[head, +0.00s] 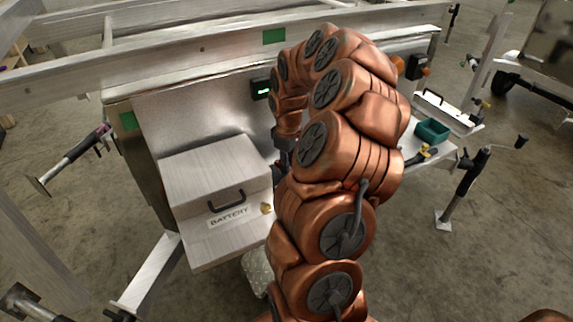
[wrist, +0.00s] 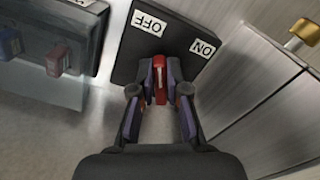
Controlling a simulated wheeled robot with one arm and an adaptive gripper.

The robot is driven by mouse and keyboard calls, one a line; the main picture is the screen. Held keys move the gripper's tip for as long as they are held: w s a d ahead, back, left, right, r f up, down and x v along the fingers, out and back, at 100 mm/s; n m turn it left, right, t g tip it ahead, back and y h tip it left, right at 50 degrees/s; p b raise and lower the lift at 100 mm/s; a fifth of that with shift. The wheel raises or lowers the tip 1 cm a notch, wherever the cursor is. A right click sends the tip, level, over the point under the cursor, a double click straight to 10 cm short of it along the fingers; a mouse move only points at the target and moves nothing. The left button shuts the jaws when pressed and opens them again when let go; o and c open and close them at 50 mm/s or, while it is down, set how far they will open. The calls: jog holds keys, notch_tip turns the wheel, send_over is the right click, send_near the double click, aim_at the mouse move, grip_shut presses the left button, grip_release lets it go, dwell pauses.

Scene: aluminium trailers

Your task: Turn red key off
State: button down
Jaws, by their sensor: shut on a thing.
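The red key (wrist: 160,80) stands on a black switch plate (wrist: 128,68) in the wrist view. The plate carries an OFF label (wrist: 149,22) above the key and an ON label (wrist: 203,47) to its upper right. My gripper (wrist: 160,88) is shut on the red key, with one finger on each side of it. The key points nearly straight up in the picture, between the two labels, a little nearer the OFF side. In the head view my copper arm hides the key and the gripper.
Another black box with a red lever (wrist: 57,62) and a blue one (wrist: 10,42) sits left of the plate. A brass latch (wrist: 303,33) is at right. In the head view a battery box (head: 215,175) with a black handle stands left of my arm.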

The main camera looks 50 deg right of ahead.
jog(key=shift+w+d+n, duration=0.1)
jog(key=shift+d+n, duration=0.05)
jog(key=shift+n, duration=0.7)
jog(key=shift+w+d+n, duration=0.1)
jog(key=shift+n, duration=1.05)
jog(key=c, duration=1.2)
grip_release()
jog(key=shift+s, duration=0.1)
jog(key=shift+o, duration=0.2)
notch_tip(320, 180, up, 12)
